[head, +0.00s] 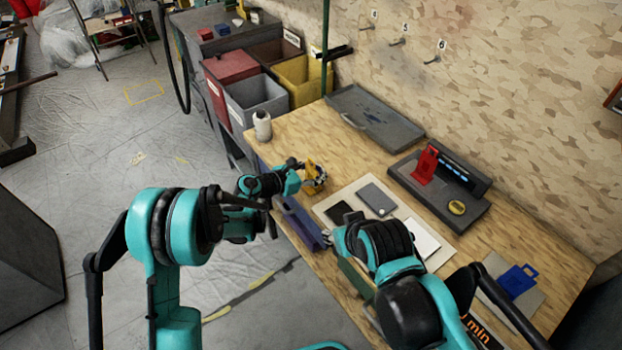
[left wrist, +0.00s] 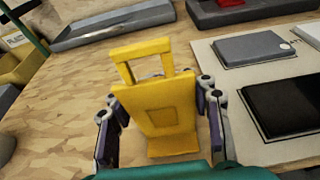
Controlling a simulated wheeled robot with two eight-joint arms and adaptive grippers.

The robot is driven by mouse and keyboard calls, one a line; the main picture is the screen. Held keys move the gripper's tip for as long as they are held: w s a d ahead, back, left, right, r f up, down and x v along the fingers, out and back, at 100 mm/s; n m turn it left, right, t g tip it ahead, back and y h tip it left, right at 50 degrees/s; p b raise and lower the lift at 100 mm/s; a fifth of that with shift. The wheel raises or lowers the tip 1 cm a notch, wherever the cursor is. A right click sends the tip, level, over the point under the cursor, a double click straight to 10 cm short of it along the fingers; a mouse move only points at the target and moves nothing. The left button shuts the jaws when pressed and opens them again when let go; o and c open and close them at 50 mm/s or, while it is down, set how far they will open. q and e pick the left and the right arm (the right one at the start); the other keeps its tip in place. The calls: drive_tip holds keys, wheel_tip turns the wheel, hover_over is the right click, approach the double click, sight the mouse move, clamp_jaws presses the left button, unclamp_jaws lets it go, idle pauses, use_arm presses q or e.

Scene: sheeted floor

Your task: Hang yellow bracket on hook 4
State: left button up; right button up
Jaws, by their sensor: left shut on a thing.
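The yellow bracket (head: 312,174) is in my left gripper (head: 318,183), over the left part of the wooden table. In the left wrist view, the bracket (left wrist: 155,105) stands with its open loop at the top. The fingers of my left gripper (left wrist: 160,125) are on both sides of its plate, shut on it. Its foot is low in that view; I cannot tell whether it touches the table. Hook 4 (head: 368,27) is on the wall at the top, with a small label above it.
Hooks 5 (head: 398,42) and 6 (head: 432,59) are to the right of hook 4. A grey tray (head: 375,118), a dark tray with a red bracket (head: 425,165), a white bottle (head: 262,125) and a blue bracket (head: 517,280) are on the table. Bins (head: 255,98) stand at the left.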

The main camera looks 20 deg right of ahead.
use_arm(q)
drive_tip(key=shift+r+p, duration=1.6)
drive_tip(key=shift+r, duration=1.25)
drive_tip(key=shift+c, duration=0.4)
use_arm(e)
wheel_tip(320, 180, up, 3)
drive_tip(key=shift+r, duration=0.2)
use_arm(q)
drive_tip(key=shift+a, duration=0.15)
drive_tip(key=a+r+n+t, duration=0.1)
drive_tip(key=a, duration=0.3)
drive_tip(key=a+n+t+y, duration=0.1)
drive_tip(key=a, duration=0.3)
drive_tip(key=w+a+r+n+t+y, duration=0.1)
drive_tip(key=a, duration=0.3)
drive_tip(key=shift+w+a+r, duration=0.1)
drive_tip(key=shift+r, duration=0.25)
drive_tip(key=s+a+r+n+t+y, duration=0.1)
drive_tip(key=s+a+n+t+y, duration=0.1)
drive_tip(key=a, duration=0.7)
drive_tip(key=s+a+r+n+t+y, duration=0.1)
drive_tip(key=s+a+n+t+y, duration=0.1)
drive_tip(key=a, duration=0.6)
drive_tip(key=s+a+r+n+t+y, duration=0.2)
drive_tip(key=s+a, duration=0.3)
drive_tip(key=a, duration=0.4)
drive_tip(key=shift+s+a+r+n+y, duration=0.1)
drive_tip(key=shift+s+a+n+y, duration=0.25)
drive_tip(key=shift+n+y, duration=0.45)
